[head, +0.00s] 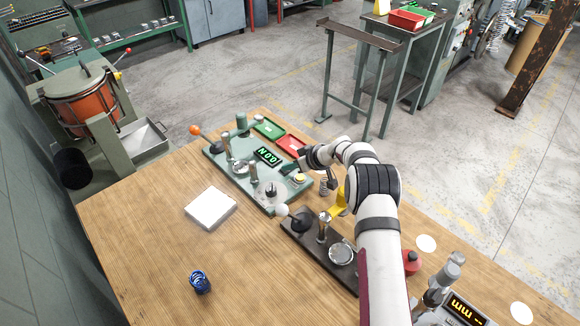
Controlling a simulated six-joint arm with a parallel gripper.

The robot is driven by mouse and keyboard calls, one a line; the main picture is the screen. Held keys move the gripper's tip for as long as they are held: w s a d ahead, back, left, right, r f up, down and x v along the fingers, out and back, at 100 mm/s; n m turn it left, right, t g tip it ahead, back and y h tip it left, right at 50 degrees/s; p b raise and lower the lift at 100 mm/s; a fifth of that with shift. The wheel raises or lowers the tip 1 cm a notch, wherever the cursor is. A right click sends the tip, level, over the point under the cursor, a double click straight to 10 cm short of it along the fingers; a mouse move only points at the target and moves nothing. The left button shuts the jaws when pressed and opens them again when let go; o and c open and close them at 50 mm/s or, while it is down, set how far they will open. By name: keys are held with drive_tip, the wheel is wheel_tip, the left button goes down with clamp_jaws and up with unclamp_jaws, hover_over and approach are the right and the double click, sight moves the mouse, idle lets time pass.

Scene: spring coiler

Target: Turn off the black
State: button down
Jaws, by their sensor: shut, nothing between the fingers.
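The black machine (312,246) is a dark base on the wooden bench, right of the green machine. It carries a white-ball lever (282,210), a metal post (323,226) and a round dial (341,253). My arm hides its right side. A yellow part (340,203) and a red part (412,262) show beside my arm; I cannot tell whether they belong to it. My gripper (304,165) is shut and empty, above the right end of the green machine (225,172), near a pale yellow button (300,179). Its fingertips are small and partly hidden.
The green machine has an orange-ball lever (195,130) and a lit green display (268,156). A white block (210,207) and a blue spring (200,281) lie at left. A lit orange display (467,309) stands lower right.

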drive_tip(key=shift+f, duration=0.15)
drive_tip(key=shift+s+a+f, duration=0.1)
drive_tip(key=shift+f, duration=0.2)
idle(0.3)
drive_tip(key=shift+w+d+r, duration=0.1)
drive_tip(key=shift+w+d, duration=0.45)
drive_tip(key=shift+d, duration=0.05)
drive_tip(key=r, duration=0.3)
drive_tip(key=shift+w+d+r, duration=0.15)
drive_tip(key=shift+w+r, duration=0.05)
drive_tip(key=shift+r, duration=0.1)
drive_tip(key=v, duration=1)
drive_tip(key=shift+r, duration=0.2)
